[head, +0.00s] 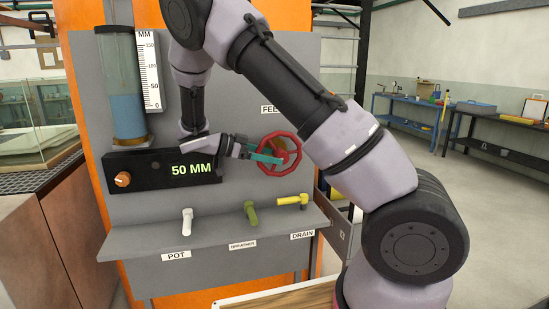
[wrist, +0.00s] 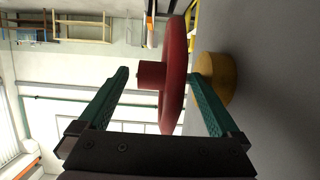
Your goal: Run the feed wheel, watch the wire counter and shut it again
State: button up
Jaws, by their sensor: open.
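The red feed wheel (head: 279,147) stands on the grey panel, under a sign partly hidden by my arm that shows "FEE". My gripper (head: 266,158) is at the wheel's left side in the head view. In the wrist view, the open teal jaws (wrist: 158,75) have the wheel's rim (wrist: 173,90) and hub between them. The right finger lies in front of the yellow boss (wrist: 219,79) by the panel. I cannot tell whether either finger touches the wheel. The counter display (head: 191,169) reads 50 MM in green on a black box.
A clear tube (head: 124,85) with blue liquid stands beside a 0 to 150 MM scale (head: 149,70). Below are a white POT handle (head: 187,221), a green handle (head: 251,213) and a yellow DRAIN handle (head: 292,200). An orange knob (head: 123,179) is on the black box.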

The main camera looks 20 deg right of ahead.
aim_at(280, 150)
jog(key=v, duration=0.5)
jog(key=shift+a+r, duration=0.15)
jog(key=shift+a, duration=0.1)
jog(key=shift+w+d+y, duration=0.1)
jog(key=shift+d+y, duration=0.5)
jog(key=d+y, duration=0.1)
jog(key=r+g+y, duration=0.1)
jog(key=y, duration=0.1)
jog(key=d+r+y, duration=0.1)
jog(key=shift+d+r, duration=0.1)
jog(key=shift+d, duration=0.25)
notch_tip(280, 150, up, 7)
jog(key=t+y, duration=0.1)
jog(key=y, duration=0.4)
jog(key=x, duration=0.7)
jog(key=d+x, duration=0.1)
jog(key=x, duration=0.3)
jog(key=shift+r, duration=0.15)
grip_shut()
